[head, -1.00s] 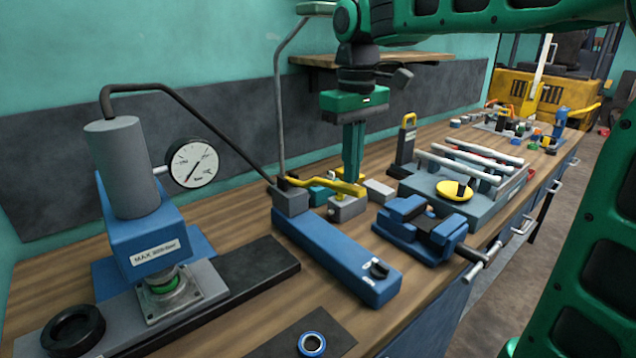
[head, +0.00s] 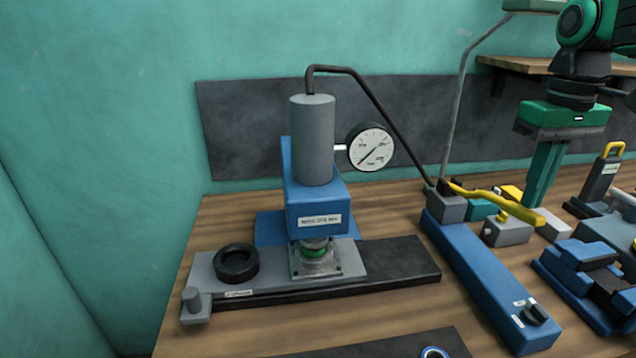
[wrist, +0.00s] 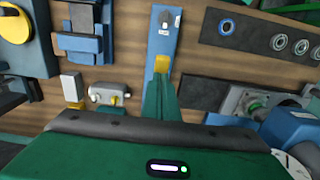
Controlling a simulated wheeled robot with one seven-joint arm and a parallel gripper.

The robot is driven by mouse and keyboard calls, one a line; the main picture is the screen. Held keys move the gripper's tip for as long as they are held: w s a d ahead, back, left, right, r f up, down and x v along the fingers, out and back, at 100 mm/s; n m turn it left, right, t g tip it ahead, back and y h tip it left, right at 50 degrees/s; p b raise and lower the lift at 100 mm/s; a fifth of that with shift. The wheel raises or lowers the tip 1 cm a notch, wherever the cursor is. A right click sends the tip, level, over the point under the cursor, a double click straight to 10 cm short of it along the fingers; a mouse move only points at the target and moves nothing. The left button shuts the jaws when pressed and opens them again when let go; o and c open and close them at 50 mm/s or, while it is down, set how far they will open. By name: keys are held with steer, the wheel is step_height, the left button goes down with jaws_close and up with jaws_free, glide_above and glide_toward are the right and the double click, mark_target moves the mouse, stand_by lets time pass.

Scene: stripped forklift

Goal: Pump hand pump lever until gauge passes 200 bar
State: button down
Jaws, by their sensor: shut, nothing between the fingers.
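The hand pump (head: 480,265) is a long blue body on the bench, with a grey block and a dark release knob. Its yellow lever (head: 500,200) lies low, slanting slightly down to the right. My gripper (head: 530,203) is shut and empty, pointing down at the lever's outer part; whether it touches is unclear. In the wrist view, a yellow piece (wrist: 162,63), seemingly the lever, shows just past my fingertips. The round white gauge (head: 371,147) hangs beside the grey press cylinder (head: 312,140). Its needle points to the lower left; its numbers are too small to read.
The blue press (head: 318,205) stands on a dark rail at left, with a black ring (head: 237,263) beside it. A blue vise (head: 590,270) is right of the pump. A hose runs from cylinder to pump.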

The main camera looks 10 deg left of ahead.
steer(key=shift+f, duration=0.95)
stand_by(0.8)
stand_by(0.3)
step_height(320, 180, down, 8)
steer(key=shift+r, duration=4)
steer(key=shift+f, duration=0.1)
stand_by(1.1)
